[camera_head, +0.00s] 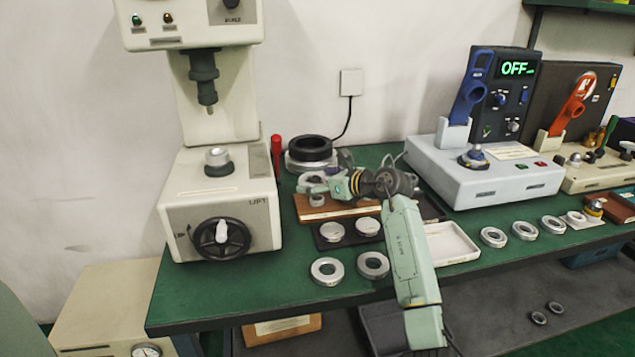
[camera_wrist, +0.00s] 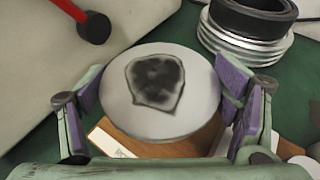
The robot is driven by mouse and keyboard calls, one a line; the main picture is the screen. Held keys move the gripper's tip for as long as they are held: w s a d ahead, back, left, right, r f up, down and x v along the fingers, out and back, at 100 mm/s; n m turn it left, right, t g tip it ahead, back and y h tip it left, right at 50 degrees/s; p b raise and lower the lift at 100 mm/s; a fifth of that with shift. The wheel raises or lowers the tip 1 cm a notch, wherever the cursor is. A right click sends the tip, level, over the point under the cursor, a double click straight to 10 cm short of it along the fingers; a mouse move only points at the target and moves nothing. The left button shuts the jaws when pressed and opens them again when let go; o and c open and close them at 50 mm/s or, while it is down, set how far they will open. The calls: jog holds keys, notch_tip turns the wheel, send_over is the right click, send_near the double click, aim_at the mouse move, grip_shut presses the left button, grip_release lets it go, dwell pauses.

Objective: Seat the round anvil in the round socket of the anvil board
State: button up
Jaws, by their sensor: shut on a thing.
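My gripper (camera_head: 314,186) is over the left end of the brown wooden anvil board (camera_head: 352,211). In the wrist view my gripper (camera_wrist: 158,100) has its purple pads on either side of the round anvil (camera_wrist: 196,85), a pale disc with a dark patch on its top. The anvil covers most of the board (camera_wrist: 180,149) in that view. The round socket is hidden, and I cannot tell whether the anvil is in it or above it. In the head view the fingers and arm cover much of the board and the anvil.
A white press (camera_head: 222,190) stands to the left, with a red-handled tool (camera_head: 276,150) beside it. A black ring on a metal base (camera_head: 311,150) is behind the board. In front are a dark tray with two discs (camera_head: 331,232) and loose rings (camera_head: 327,270). A white tray (camera_head: 452,240) is right.

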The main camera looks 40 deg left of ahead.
jog(key=shift+f+b, duration=0.4)
jog(key=shift+f, duration=0.15)
jog(key=shift+r+p, duration=0.3)
jog(key=shift+r, duration=0.3)
jog(key=shift+r, duration=0.1)
dwell(0.5)
jog(key=shift+f, duration=0.65)
dwell(0.7)
jog(key=shift+r, duration=0.6)
jog(key=o, duration=1.6)
jog(key=shift+o, duration=0.6)
